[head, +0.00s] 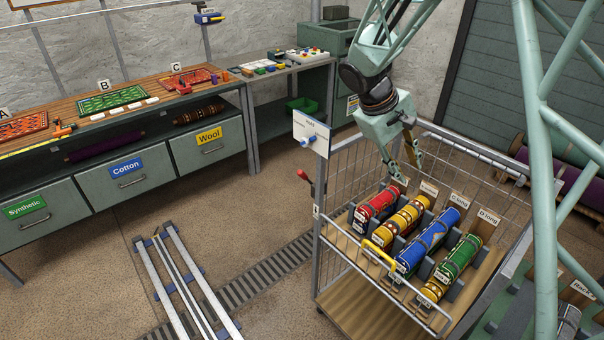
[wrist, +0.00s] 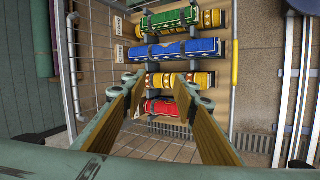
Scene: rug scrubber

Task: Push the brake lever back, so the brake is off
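The brake lever (head: 303,175) has a red knob on a dark arm and sticks out leftward from the left corner post of the wire cart (head: 318,262) in the head view. I cannot make it out in the wrist view. My gripper (head: 406,166) hangs over the back left part of the cart, above the rolled rugs and well to the right of the lever. In the wrist view my gripper (wrist: 158,84) is open, its two fingers apart with nothing between them.
Red (head: 376,207), yellow (head: 403,221), blue (head: 427,243) and green (head: 459,258) rolled rugs lie on the cart's rack.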

